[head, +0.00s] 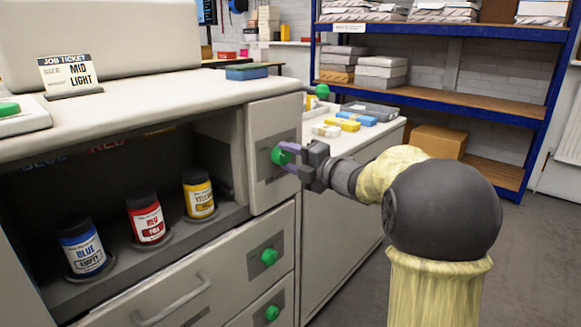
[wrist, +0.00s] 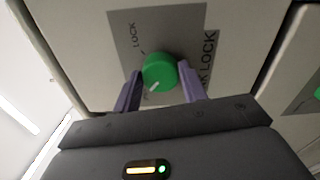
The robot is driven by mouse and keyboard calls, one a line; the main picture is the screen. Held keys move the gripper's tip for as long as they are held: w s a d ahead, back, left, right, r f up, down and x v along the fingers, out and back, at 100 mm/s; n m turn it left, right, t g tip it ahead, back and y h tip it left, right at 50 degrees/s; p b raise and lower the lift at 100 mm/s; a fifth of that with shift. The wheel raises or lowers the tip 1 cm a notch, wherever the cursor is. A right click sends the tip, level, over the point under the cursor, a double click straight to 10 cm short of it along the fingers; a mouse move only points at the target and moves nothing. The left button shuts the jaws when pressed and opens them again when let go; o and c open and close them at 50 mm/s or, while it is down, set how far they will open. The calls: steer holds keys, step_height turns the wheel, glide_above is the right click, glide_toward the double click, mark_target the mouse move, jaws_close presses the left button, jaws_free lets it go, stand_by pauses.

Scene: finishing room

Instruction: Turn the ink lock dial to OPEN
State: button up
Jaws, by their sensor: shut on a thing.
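The ink lock dial (wrist: 160,71) is a round green knob on a grey plate (wrist: 197,30). It sits on the upright cabinet front panel; in the head view the dial (head: 279,155) shows partly behind my fingers. My gripper (head: 288,158) is shut on it, with one purple finger on each side in the wrist view (wrist: 160,88). I cannot make out the word OPEN.
Left of the panel, an open bay holds a blue (head: 82,247), a red (head: 148,219) and a yellow ink bottle (head: 199,196). Green knobs (head: 269,257) and a drawer handle (head: 172,300) are below. A job ticket (head: 68,73) stands on top. Blue shelving (head: 440,32) stands behind.

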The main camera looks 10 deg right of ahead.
steer(key=shift+f, duration=0.1)
stand_by(0.4)
steer(key=o, duration=1)
steer(key=shift+c, duration=0.2)
steer(key=shift+s+d, duration=0.1)
steer(key=p+v, duration=0.3)
steer(key=v, duration=1.4)
